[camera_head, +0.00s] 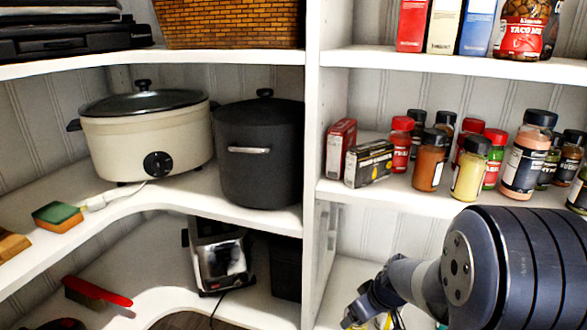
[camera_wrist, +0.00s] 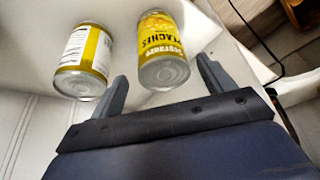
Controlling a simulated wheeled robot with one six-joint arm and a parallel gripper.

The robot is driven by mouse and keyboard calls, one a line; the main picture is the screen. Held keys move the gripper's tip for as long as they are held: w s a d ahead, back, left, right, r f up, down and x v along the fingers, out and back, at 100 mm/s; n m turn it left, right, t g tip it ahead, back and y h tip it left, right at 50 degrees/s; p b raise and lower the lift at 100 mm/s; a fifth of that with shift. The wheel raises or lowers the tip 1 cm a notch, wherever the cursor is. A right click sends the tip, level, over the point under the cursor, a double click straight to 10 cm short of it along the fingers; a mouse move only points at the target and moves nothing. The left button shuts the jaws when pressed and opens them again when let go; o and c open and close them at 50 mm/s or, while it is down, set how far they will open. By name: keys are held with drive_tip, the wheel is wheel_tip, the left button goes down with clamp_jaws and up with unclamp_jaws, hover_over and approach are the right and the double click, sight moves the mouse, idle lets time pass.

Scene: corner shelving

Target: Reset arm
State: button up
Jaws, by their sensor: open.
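My arm reaches down at the right in the head view, and my gripper (camera_head: 362,308) is low in front of the bottom right shelf. In the wrist view my gripper (camera_wrist: 161,68) is open, with its two grey fingers apart. A yellow peaches can (camera_wrist: 160,40) appears between the fingertips, with a gap visible on each side. A second can (camera_wrist: 84,62), with a white and yellow label, is left of the left finger. In the head view yellow can parts (camera_head: 385,322) show behind the gripper, mostly hidden.
The shelf divider (camera_head: 313,130) stands just left of the arm. Spice jars (camera_head: 470,168) and small boxes (camera_head: 368,163) line the shelf above the gripper. A slow cooker (camera_head: 146,135), a black pot (camera_head: 258,150) and a toaster (camera_head: 218,258) are on the left shelves.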

drive_tip(key=p+v, duration=0.1)
drive_tip(key=v, duration=0.4)
drive_tip(key=shift+r, duration=0.25)
drive_tip(key=shift+s, duration=0.1)
